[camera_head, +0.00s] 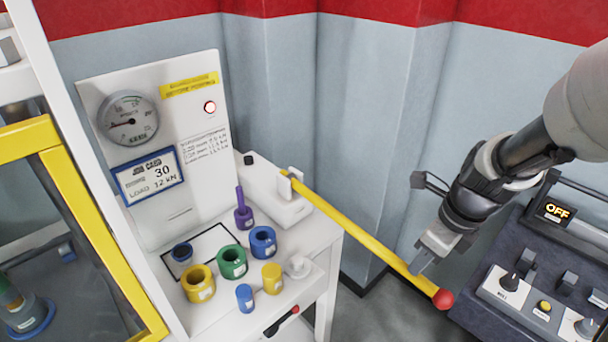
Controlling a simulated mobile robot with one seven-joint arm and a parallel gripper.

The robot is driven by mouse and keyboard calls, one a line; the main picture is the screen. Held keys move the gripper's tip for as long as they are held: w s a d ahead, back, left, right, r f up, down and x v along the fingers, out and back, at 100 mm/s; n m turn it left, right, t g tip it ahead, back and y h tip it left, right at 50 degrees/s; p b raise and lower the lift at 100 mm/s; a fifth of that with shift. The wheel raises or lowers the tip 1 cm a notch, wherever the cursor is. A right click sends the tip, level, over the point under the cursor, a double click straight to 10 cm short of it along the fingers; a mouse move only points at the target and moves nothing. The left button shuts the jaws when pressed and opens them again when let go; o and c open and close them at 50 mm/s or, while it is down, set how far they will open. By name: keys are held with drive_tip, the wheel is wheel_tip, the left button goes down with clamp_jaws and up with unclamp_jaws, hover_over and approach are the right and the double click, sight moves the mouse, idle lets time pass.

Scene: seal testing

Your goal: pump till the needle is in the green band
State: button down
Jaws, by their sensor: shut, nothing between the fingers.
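The round dial gauge (127,118) sits at the upper left of the white panel.
A card (151,176) reads 30 and load 12 kN. Several coloured rings, including a green one (232,262), stand on the white bench (325,227). A dark control box (508,296) with an OFF display is at right. A yellow-framed guard (95,225) stands at left.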

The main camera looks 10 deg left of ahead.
drive_tip(key=shift+s+d+f+b, duration=0.1)
drive_tip(key=shift+f+b, duration=0.55)
drive_tip(key=shift+f, duration=0.8)
drive_tip(key=w+a+p+v, duration=0.1)
drive_tip(key=a+p+v, duration=0.1)
drive_tip(key=p+v, duration=0.9)
wheel_tip(320, 180, up, 3)
drive_tip(key=shift+w+a+f, duration=0.15)
drive_tip(key=shift+w+a, duration=0.05)
drive_tip(key=shift+w, duration=0.15)
drive_tip(key=shift+s+d+f+b, duration=0.1)
drive_tip(key=shift+f+b, duration=2.1)
drive_tip(key=shift+f, duration=1.15)
drive_tip(key=shift+s+d+f+b, duration=0.15)
drive_tip(key=shift+f+b, duration=2.05)
drive_tip(key=shift+f, duration=1.15)
